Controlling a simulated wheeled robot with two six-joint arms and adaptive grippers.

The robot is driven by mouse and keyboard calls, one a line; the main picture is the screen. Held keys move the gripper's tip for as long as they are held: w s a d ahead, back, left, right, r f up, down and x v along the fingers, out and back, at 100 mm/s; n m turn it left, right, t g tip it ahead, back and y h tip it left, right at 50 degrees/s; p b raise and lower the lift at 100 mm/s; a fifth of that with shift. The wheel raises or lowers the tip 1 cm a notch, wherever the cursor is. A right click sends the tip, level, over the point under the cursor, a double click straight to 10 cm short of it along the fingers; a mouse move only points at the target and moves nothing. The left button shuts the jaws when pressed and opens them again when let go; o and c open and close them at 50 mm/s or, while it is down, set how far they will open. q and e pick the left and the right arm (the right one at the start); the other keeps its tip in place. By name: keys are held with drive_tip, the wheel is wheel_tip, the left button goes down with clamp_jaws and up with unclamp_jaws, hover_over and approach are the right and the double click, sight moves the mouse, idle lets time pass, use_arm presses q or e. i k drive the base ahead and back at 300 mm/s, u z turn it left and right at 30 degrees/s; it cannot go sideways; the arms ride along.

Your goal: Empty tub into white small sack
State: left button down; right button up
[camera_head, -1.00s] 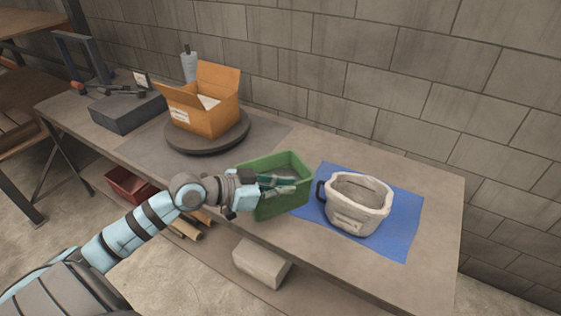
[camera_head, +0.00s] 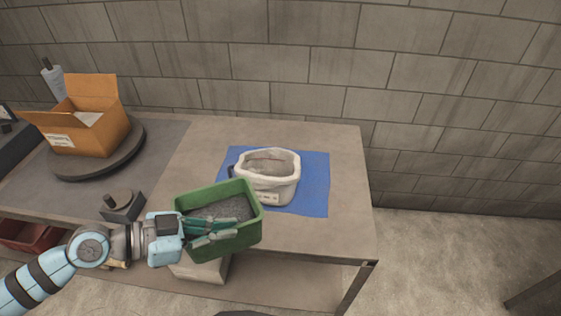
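The green tub (camera_head: 248,237) holds dark grey loose material (camera_head: 232,207). My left gripper (camera_head: 214,232) reaches in from the left and is shut on the tub, its fingers lying across the tub's near left side. The tub overlaps the table's front edge in the picture and looks raised and slightly tilted. The white small sack (camera_head: 272,187) stands upright and open-topped, behind and to the right of the tub, apart from it. Its dark handle on the left shows partly. My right gripper is not in view.
The sack stands on a blue mat (camera_head: 314,190) on the table (camera_head: 345,150). An orange open box (camera_head: 95,132) sits on a round turntable (camera_head: 75,168) at left. A pale block (camera_head: 200,268) is below.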

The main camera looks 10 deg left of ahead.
sight(273, 174)
drive_tip(key=z, duration=2)
drive_tip(key=i, duration=2.2)
drive_tip(key=u, duration=3.45)
drive_tip(key=i, duration=0.5)
drive_tip(key=u, duration=0.1)
